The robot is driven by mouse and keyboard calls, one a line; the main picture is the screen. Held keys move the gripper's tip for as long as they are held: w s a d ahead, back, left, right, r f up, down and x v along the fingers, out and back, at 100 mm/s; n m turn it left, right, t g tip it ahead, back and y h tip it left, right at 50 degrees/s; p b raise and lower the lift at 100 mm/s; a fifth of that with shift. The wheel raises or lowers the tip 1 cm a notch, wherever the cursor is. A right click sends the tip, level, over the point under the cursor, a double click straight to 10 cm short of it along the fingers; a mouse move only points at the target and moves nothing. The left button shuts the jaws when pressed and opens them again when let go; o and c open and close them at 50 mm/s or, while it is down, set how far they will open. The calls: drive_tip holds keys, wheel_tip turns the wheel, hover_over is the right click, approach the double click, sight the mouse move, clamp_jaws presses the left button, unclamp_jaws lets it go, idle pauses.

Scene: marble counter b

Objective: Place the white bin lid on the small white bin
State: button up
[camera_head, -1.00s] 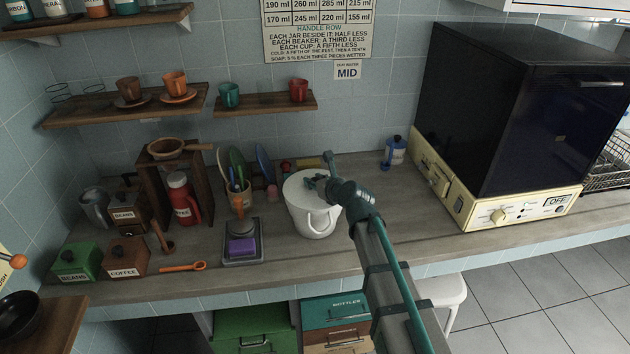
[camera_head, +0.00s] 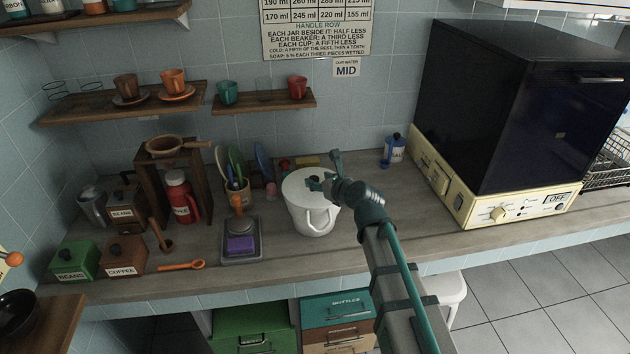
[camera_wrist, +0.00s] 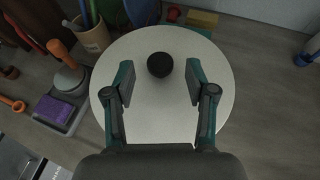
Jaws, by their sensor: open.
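The small white bin (camera_head: 316,219) stands on the counter, with a handle on its front side. The round white bin lid (camera_head: 300,188) lies on top of the bin and looks level. In the wrist view the lid (camera_wrist: 160,110) is a pale disc with a dark round knob (camera_wrist: 160,65). My gripper (camera_wrist: 158,77) is open over the lid, its two fingers on either side of the knob and apart from it. In the head view my gripper (camera_head: 325,180) partly hides the lid's right side and knob. Whether the lid is fully seated all round cannot be told.
The counter right of the bin is clear.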

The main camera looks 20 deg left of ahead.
drive_tip(key=b+v, duration=0.1)
drive_tip(key=v, duration=0.7)
